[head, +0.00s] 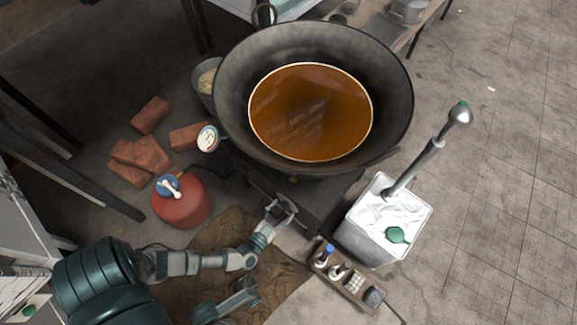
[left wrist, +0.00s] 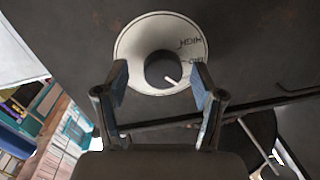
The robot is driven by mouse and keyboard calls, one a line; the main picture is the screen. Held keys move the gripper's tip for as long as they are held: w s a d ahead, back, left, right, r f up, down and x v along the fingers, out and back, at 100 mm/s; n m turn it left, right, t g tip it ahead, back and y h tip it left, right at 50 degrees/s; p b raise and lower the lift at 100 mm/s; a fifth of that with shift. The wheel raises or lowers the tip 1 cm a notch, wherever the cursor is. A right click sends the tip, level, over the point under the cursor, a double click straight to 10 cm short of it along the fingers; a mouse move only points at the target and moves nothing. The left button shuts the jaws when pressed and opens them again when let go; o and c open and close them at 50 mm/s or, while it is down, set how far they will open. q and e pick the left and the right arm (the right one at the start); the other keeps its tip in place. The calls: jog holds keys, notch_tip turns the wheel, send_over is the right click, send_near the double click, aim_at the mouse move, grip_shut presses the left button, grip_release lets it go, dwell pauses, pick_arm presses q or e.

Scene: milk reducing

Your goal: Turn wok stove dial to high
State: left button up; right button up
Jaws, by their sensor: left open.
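The wok (head: 230,100), large and dark with brown liquid in it, sits on its dark stove (head: 335,195). In the left wrist view the stove dial has a round white plate (left wrist: 137,40) and a dark knob (left wrist: 160,66). The word HIGH shows upside down on the plate's right side, with a partly legible label below it. The knob's white mark points to the lower right, away from HIGH. My left gripper (head: 285,208) is at the stove front. Its open fingers (left wrist: 160,85) stand either side of the knob, with visible gaps. Part of another arm shows at the bottom; its gripper is unclear.
A red canister (head: 182,203) with a blue top and several bricks (head: 140,158) stand left of the stove. A white-filled bin (head: 370,235) with a ladle in it and a small tray of bottles (head: 355,290) stand right. Open floor lies far right.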

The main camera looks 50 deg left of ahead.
pick_arm(q)
jog(key=shift+w+a, duration=0.1)
jog(key=shift+w, duration=0.1)
jog(key=shift+a, duration=0.1)
jog(key=c, duration=1.1)
jog(key=shift+c, duration=0.2)
